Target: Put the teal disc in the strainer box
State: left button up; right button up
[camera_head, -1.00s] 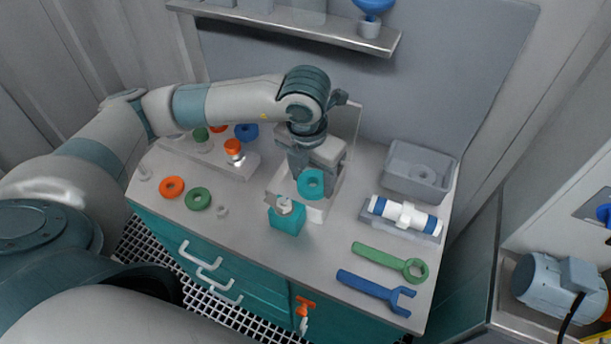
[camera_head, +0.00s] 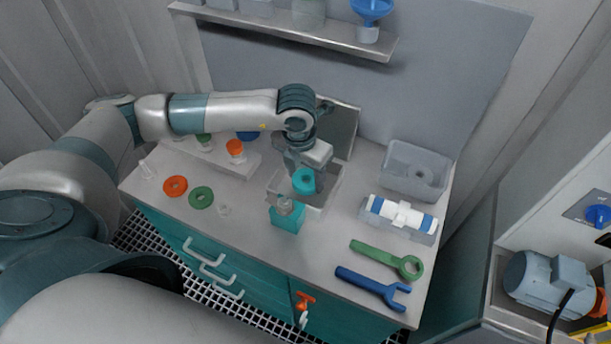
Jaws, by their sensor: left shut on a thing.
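The teal disc (camera_head: 304,183), a thick ring with a hole, is held in my left gripper (camera_head: 304,170). The gripper is shut on it and points down. Below and around it in the picture is a pale open box (camera_head: 329,201) with a raised lid (camera_head: 341,130) behind; it looks like the strainer box. The disc shows over the box's opening; I cannot tell whether it is above the rim or partly inside. The gripper and disc hide much of the box's inside. My right gripper is not in view.
A teal block with a knob (camera_head: 288,217) stands at the box's front. A grey bin (camera_head: 404,187), a white-and-blue cartridge (camera_head: 402,214), a green wrench (camera_head: 384,261) and a blue wrench (camera_head: 372,288) are to the right. Orange (camera_head: 175,186) and green (camera_head: 201,197) rings lie left.

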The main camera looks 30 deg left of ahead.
aim_at(303, 183)
pick_arm(q)
jog(key=shift+f, duration=0.7)
jog(key=shift+f, duration=0.25)
jog(key=o, duration=1.1)
jog(key=shift+c, duration=0.2)
jog(key=shift+r, duration=0.3)
jog(key=shift+r, duration=0.3)
notch_tip(303, 183, up, 11)
jog(key=s+b, duration=0.1)
jog(key=b, duration=0.3)
jog(key=shift+s, duration=0.2)
